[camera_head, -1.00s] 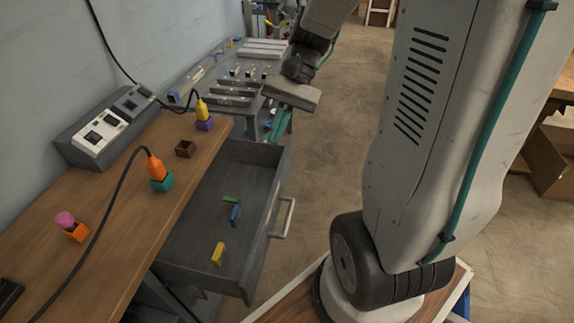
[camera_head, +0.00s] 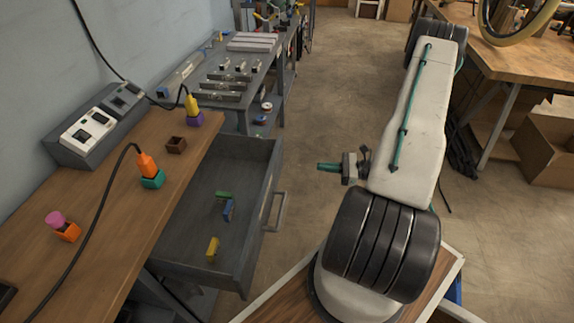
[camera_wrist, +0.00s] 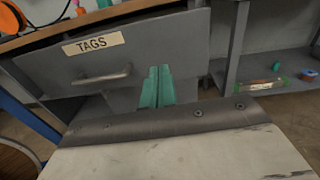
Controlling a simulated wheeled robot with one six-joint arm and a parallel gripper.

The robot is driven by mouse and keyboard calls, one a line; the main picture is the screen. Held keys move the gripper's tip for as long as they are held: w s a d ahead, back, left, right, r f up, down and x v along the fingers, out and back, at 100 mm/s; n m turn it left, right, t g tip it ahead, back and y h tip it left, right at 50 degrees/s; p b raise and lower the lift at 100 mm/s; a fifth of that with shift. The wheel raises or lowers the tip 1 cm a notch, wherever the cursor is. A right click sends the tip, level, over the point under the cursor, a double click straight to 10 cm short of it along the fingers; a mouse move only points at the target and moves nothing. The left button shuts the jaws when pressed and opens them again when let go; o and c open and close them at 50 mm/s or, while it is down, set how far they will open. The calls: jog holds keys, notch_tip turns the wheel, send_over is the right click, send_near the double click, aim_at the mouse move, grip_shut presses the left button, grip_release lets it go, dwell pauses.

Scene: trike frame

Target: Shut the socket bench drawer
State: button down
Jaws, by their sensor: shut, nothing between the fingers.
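The grey drawer (camera_head: 256,228) under the wooden bench (camera_head: 95,222) stands pulled out, with small coloured pieces inside. Its bar handle (camera_head: 277,211) is on the outer front. In the wrist view the drawer front (camera_wrist: 185,45) faces me, with a "TAGS" label (camera_wrist: 93,43) and the handle (camera_wrist: 102,76) left of my fingers. My gripper (camera_head: 324,167) has teal fingers, shut and empty, pointing left toward the drawer front. In the head view a gap shows between them. The fingers also show in the wrist view (camera_wrist: 157,87), right of the handle.
A grey socket box (camera_head: 92,132) and plugs, including an orange one (camera_head: 147,166), stand on the bench. A grey workbench (camera_head: 225,75) with metal parts is behind. Cardboard boxes (camera_head: 548,148) and a wooden table (camera_head: 510,60) are at right. Floor is clear beyond the drawer.

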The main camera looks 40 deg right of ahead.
jog(key=f, duration=0.1)
send_near(278, 163)
jog(key=shift+m+t+h, duration=0.3)
jog(key=shift+m+t, duration=0.1)
jog(key=x, duration=0.6)
jog(key=shift+s+a+f, duration=0.1)
jog(key=shift+s+a, duration=0.15)
jog(key=shift+a, duration=0.1)
jog(key=shift+w+a, duration=0.25)
jog(key=shift+w, duration=0.1)
